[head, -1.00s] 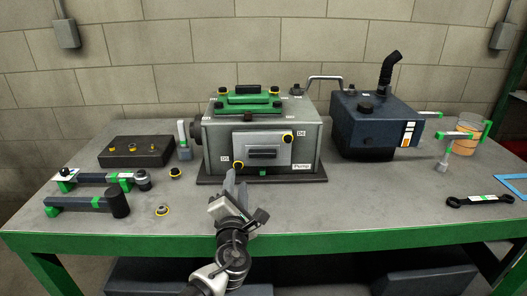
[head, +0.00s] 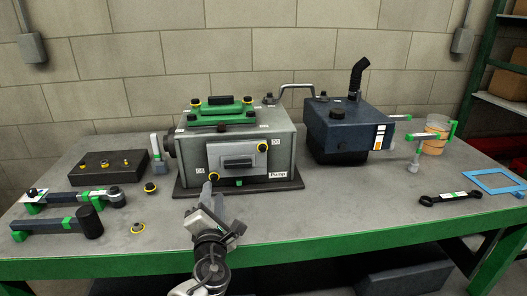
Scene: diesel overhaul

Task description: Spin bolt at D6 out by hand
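The pump housing (head: 283,152) is a grey box on a dark base plate. Its front carries a light cover plate (head: 238,152) with a dark handle. The yellow-ringed bolt at D6 (head: 262,148) sits at the cover's upper right, beside the D6 label. Another yellow-ringed bolt (head: 214,177) sits at the lower left, near the D5 label. My gripper (head: 207,190) points up in front of the housing's lower left, close below the D5 bolt in the picture and apart from D6. Its fingers are seen edge-on, so I cannot tell their opening.
A green cover (head: 222,111) with bolts tops the housing. A dark bolt tray (head: 108,178), tools (head: 75,222) and two loose yellow-ringed pieces (head: 138,227) lie left. A dark blue unit (head: 346,130) and a wrench (head: 450,197) stand or lie right. The front centre-right bench is clear.

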